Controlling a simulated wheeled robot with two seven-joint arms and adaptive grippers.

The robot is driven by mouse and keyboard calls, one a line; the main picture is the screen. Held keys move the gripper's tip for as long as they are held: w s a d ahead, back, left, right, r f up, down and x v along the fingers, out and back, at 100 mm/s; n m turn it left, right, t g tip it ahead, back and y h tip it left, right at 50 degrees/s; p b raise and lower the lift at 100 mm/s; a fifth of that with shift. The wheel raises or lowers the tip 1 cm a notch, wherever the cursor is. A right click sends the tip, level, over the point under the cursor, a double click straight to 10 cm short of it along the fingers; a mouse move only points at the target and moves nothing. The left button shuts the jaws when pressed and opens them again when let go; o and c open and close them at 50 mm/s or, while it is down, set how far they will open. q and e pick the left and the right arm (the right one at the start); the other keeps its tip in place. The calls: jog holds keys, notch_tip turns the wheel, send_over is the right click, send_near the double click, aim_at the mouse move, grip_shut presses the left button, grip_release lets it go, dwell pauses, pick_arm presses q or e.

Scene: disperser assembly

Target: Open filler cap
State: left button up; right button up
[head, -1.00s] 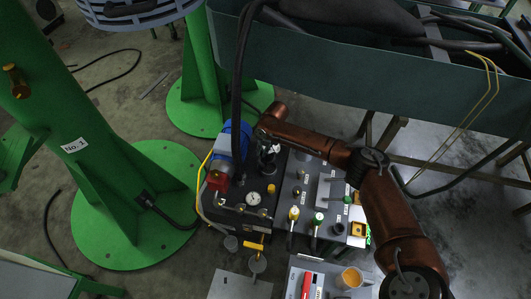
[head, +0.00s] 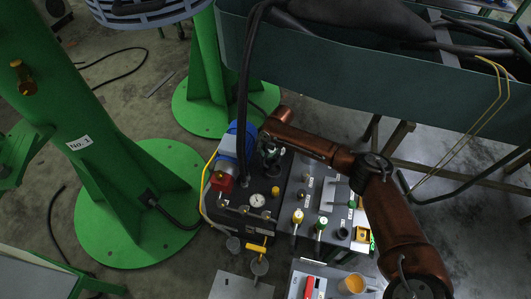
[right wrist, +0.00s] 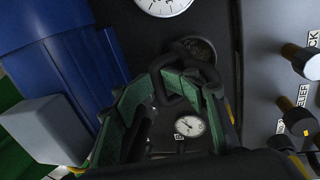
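The filler cap appears to be the dark looped part (right wrist: 178,88) between my right fingertips in the right wrist view. Behind it is a round dark opening or fitting (right wrist: 204,48) on the black tank top. My right gripper (right wrist: 184,82) has green-padded fingers on both sides of the looped part. I cannot tell whether they press on it. In the head view the right gripper (head: 271,154) points down over the black unit (head: 246,222), beside the blue motor (head: 229,145). The cap cannot be made out there. My left gripper is not in view.
A pressure gauge (head: 257,200) and a red block (head: 221,181) sit close to the gripper. A grey panel (head: 308,207) with yellow and green knobs lies to its right. Green columns (head: 110,190) stand at left, a dark green trough (head: 400,80) behind.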

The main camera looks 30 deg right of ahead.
aim_at(272, 160)
jog(key=shift+s+a+f, duration=0.1)
jog(key=shift+a+f, duration=0.05)
dwell(0.4)
jog(key=shift+r, duration=0.6)
notch_tip(272, 160, up, 11)
jog(key=s+d, duration=0.1)
jog(key=shift+s+d, duration=0.25)
jog(key=shift+d, duration=0.15)
jog(key=shift+c, duration=0.3)
